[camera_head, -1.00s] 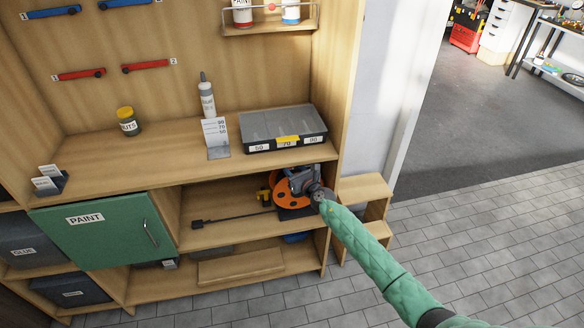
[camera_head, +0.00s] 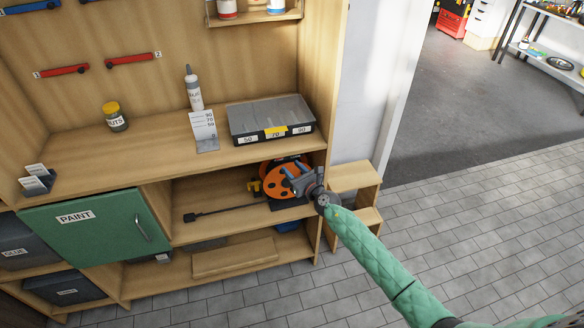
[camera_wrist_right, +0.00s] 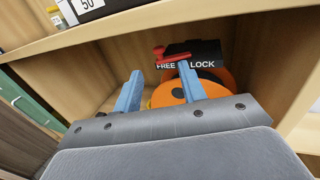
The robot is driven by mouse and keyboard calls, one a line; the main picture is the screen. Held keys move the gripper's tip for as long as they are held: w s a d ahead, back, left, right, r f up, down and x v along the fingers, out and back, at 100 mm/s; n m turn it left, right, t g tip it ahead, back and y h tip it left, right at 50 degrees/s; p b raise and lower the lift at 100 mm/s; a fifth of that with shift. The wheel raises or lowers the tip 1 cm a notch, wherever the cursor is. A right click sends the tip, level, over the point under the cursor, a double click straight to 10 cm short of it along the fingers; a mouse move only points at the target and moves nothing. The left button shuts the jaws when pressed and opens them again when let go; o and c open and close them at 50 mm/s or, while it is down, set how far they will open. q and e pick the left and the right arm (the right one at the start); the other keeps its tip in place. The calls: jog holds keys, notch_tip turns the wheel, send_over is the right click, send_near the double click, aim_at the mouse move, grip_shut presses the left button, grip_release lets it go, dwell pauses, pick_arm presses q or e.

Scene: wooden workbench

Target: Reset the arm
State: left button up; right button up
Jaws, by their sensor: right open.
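My right arm, in a green sleeve, comes in from the lower right of the head view. Its gripper (camera_head: 292,180) is at the shelf opening below the worktop, in front of an orange reel (camera_head: 278,181). In the right wrist view the two blue fingers (camera_wrist_right: 158,92) are apart with nothing held between them. The orange reel (camera_wrist_right: 176,93) and a black panel marked FREE and LOCK (camera_wrist_right: 205,54) with a red lever (camera_wrist_right: 166,54) show beyond the fingers. Part of the reel is hidden behind the gripper. My left gripper is not in view.
The worktop edge (camera_head: 230,160) lies just above the gripper. A black case (camera_head: 270,120) stands on the worktop. A green PAINT door (camera_head: 92,228) is to the left, and a wooden step (camera_head: 354,178) stands to the right. The tiled floor at right is clear.

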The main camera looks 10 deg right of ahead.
jog(key=s+d+f+m+g+h+b, duration=0.1)
jog(key=s+d+f+m+g+h, duration=0.15)
jog(key=s+f+m, duration=0.7)
jog(key=s+d+f+m+g+h+b, duration=0.1)
jog(key=s+d+f+m+h, duration=0.15)
jog(key=s+f+m, duration=0.65)
jog(key=s+d+f+m+g+h, duration=0.2)
jog(key=s+f+m+h, duration=0.3)
jog(key=f, duration=0.9)
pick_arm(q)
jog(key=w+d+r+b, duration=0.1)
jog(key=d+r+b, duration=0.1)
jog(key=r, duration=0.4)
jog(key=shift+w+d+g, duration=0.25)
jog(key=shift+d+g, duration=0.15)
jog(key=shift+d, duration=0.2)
pick_arm(e)
jog(key=s+a+f+m+g+y, duration=0.1)
jog(key=s+f+m+g, duration=0.2)
jog(key=s, duration=0.7)
jog(key=s+a+f+m+g+y, duration=0.1)
jog(key=s+a+f+m+g, duration=0.1)
jog(key=s+f+m, duration=0.5)
jog(key=s+a+f+m+g+y, duration=0.1)
jog(key=s+f+m+g, duration=0.3)
jog(key=s+f, duration=0.6)
jog(key=shift+s+a+f+m, duration=0.2)
jog(key=shift+s+a+m, duration=0.3)
jog(key=shift+s, duration=2.25)
